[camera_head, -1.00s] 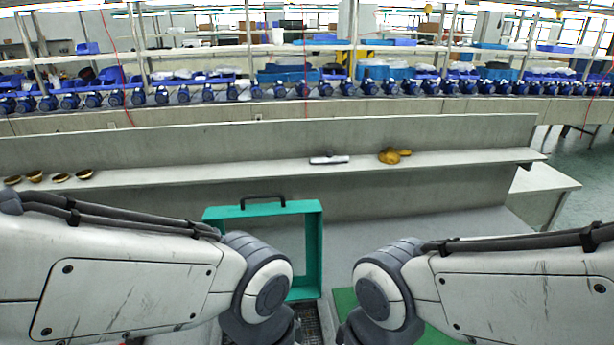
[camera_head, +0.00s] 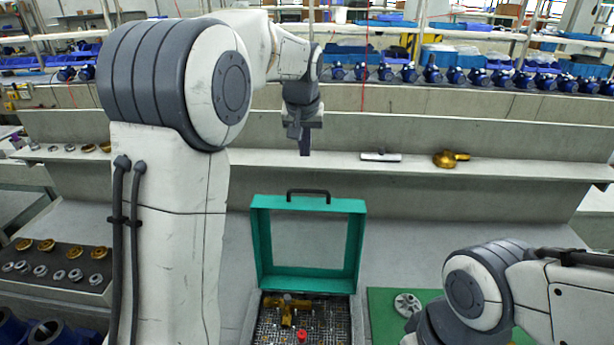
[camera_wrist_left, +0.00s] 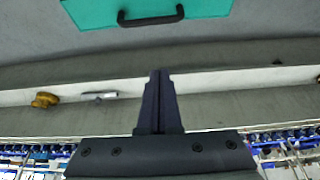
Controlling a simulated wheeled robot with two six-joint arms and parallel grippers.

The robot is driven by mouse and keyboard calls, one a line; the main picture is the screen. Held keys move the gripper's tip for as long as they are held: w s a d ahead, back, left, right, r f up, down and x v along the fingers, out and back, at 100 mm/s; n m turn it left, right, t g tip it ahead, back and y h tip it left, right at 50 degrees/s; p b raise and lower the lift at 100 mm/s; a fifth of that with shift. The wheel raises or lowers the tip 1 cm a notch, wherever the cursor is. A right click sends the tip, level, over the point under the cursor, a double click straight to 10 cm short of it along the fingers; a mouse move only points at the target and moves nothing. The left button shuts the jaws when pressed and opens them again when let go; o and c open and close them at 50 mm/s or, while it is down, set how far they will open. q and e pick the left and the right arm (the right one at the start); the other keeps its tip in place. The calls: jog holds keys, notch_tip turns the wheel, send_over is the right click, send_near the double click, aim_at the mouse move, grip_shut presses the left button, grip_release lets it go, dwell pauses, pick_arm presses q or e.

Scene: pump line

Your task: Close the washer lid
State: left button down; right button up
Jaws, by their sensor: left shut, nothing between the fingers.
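The washer lid (camera_head: 262,243) is a green frame with a dark handle (camera_head: 308,192) on its top edge. It stands raised at the back of the washer basin (camera_head: 270,325), whose grid holds a brass fitting (camera_head: 287,308) and a small red part. The lid's green top and handle also show upside down in the left wrist view (camera_wrist_left: 100,12). My left gripper (camera_head: 305,150) is shut and empty, fingers pointing down, above and behind the lid, near the shelf and apart from the handle. My right arm is at the lower right; its gripper is out of the picture.
A shelf (camera_head: 340,168) behind the lid bears a pale tool (camera_head: 380,156) and a brass piece (camera_head: 449,159). A green mat (camera_head: 385,318) with a round metal part (camera_head: 407,304) lies right of the basin. Racks of rings (camera_head: 60,255) and blue pump bodies (camera_head: 45,330) stand at left.

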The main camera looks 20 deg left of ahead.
pick_arm(q)
jog(key=p, duration=0.3)
send_over(305, 199)
jog(key=w+a, duration=0.1)
jog(key=w, duration=0.3)
notch_tip(305, 199, down, 9)
jog(key=s, duration=0.1)
jog(key=s+p, duration=0.1)
jog(key=s, duration=0.1)
jog(key=shift+d+r, duration=0.15)
jog(key=shift+d, duration=0.2)
jog(key=shift+s+d+f, duration=0.15)
jog(key=shift+s+f, duration=0.05)
jog(key=shift+s, duration=0.3)
